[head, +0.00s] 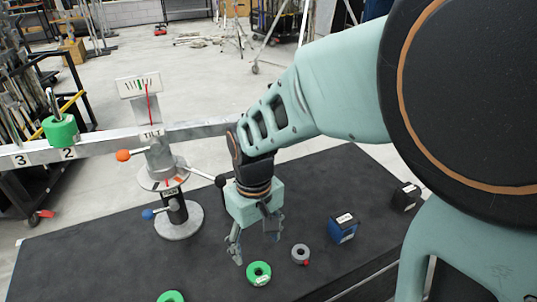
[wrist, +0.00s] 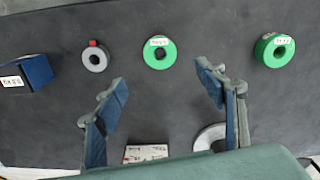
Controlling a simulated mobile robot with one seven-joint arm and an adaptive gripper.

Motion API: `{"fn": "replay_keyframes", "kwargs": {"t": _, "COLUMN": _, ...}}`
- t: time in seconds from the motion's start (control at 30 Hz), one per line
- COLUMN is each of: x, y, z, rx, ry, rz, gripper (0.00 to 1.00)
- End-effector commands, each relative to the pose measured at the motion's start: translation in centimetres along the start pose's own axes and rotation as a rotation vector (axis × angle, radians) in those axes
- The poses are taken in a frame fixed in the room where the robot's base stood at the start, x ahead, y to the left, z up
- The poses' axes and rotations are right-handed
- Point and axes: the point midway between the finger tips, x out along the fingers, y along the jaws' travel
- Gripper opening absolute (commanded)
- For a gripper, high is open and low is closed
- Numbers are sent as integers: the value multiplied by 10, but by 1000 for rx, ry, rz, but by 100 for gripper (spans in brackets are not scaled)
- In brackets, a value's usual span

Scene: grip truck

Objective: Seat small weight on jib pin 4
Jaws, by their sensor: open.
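My gripper (head: 255,246) hangs open over the dark table, fingers pointing down. In the wrist view its fingers (wrist: 160,82) are spread and nothing is between them. A green ring weight (head: 249,273) lies flat on the table just in front of the fingers; it also shows in the wrist view (wrist: 148,58). A smaller grey ring (head: 301,260) with a red tab lies to its right. The grey jib (head: 110,142) shows the numbers 3 and 2, with a green weight (head: 61,133) at 2. Pin 4 is not visible. I cannot read the weights' labels.
Another green ring (head: 171,297) lies at the front edge. A blue box (head: 342,231) and a black box (head: 406,197) stand to the right. The jib's post, with a dial (head: 139,86) and orange, blue and black knobs, stands close left of my gripper.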

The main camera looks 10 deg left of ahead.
Motion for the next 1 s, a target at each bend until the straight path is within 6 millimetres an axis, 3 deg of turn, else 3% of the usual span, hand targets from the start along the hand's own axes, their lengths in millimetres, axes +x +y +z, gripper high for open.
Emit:
{"fn": "replay_keyframes", "kwargs": {"t": 0.6, "x": 95, "y": -2, "z": 1, "rx": -1, "ry": -4, "rz": -1, "gripper": 64}}
{"fn": "replay_keyframes", "kwargs": {"t": 1.0, "x": 107, "y": -1, "z": 0, "rx": -1, "ry": -1, "rz": -1, "gripper": 64}}
